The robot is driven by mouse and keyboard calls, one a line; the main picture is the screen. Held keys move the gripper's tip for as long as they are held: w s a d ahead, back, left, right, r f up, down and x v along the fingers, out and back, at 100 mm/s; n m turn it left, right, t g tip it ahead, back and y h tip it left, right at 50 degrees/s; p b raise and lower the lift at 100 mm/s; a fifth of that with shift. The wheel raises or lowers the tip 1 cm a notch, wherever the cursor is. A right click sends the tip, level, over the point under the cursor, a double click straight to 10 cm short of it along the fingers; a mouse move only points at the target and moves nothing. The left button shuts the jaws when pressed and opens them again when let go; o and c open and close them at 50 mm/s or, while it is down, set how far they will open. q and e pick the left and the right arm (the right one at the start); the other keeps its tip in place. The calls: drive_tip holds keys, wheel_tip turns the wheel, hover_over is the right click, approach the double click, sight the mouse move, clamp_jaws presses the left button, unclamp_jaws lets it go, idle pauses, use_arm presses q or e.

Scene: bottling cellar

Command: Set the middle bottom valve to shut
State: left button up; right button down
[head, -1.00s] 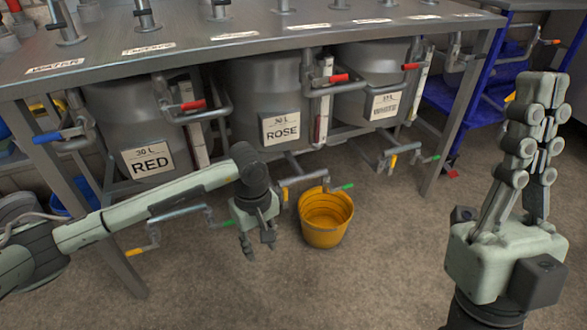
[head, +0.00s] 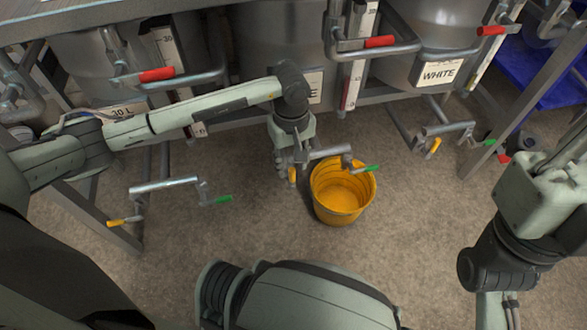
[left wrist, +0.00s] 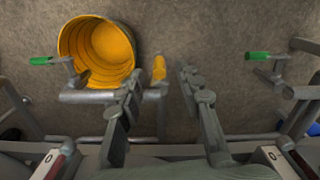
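The middle bottom pipe (head: 328,152) sticks out below the rosé tank (head: 290,50). It has a yellow lever (head: 292,175) at its left and a green lever (head: 372,168) at its right. In the left wrist view the yellow lever (left wrist: 158,68) points away from the tank, across its pipe (left wrist: 88,97). My left gripper (head: 285,165) is at this yellow lever. In the left wrist view its fingers (left wrist: 162,85) are apart with the lever between them; contact is not clear. My right gripper (head: 570,135) is at the right edge, partly cut off, away from the valves.
A yellow bucket (head: 340,192) stands on the floor under the middle outlet. Similar bottom pipes with yellow and green levers sit left (head: 165,185) and right (head: 447,129). Red-handled valves (head: 380,41) are higher up.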

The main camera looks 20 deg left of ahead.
sight(291, 175)
use_arm(q)
drive_tip(key=shift+f+b, duration=0.35)
drive_tip(key=shift+f, duration=1.95)
drive_tip(key=shift+c, duration=0.5)
clamp_jaws()
